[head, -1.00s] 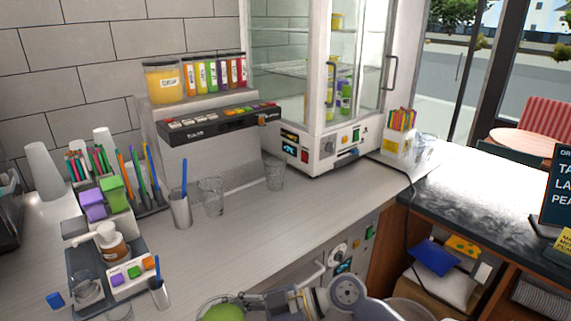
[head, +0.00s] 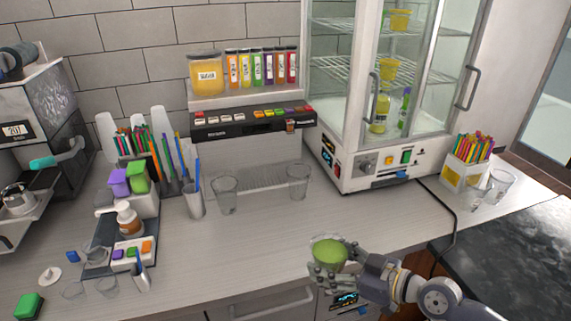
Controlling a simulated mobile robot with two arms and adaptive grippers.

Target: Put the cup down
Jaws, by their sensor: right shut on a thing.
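My right gripper (head: 337,266) comes in from the lower right and is shut on a cup (head: 327,254) whose green top or contents show from above. The cup is at the front edge of the light counter (head: 270,248), and I cannot tell whether it touches the surface. The gripper's fingers hide part of the cup's side. My left gripper is not in view.
Two clear empty glasses (head: 225,196) (head: 298,182) stand before the dispenser (head: 240,150). A display fridge (head: 385,165) stands at the back right. Bottles, straws and small containers crowd the left. The counter's middle is clear.

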